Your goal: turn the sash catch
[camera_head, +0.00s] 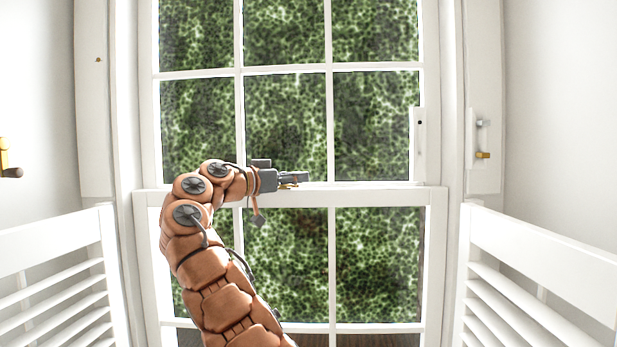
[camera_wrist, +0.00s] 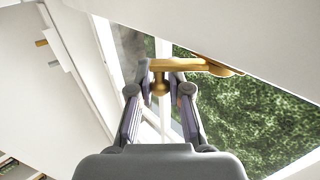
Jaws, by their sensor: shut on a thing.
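The brass sash catch (camera_wrist: 190,65) shows in the wrist view, with a long arm running across the top and a round pivot end at the right. A knob (camera_wrist: 160,88) hangs from the arm's left end. My gripper (camera_wrist: 160,80) has its two fingers on either side of this knob and is shut on it. In the head view my gripper (camera_head: 294,178) is at the window's meeting rail (camera_head: 385,196), near its middle. There the catch is mostly hidden by the fingers.
White louvred shutters stand at the left (camera_head: 55,240) and right (camera_head: 540,255). A brass fitting (camera_head: 483,155) is on the right frame, and another brass piece (camera_head: 5,158) shows at the left edge. The rail right of my gripper is clear.

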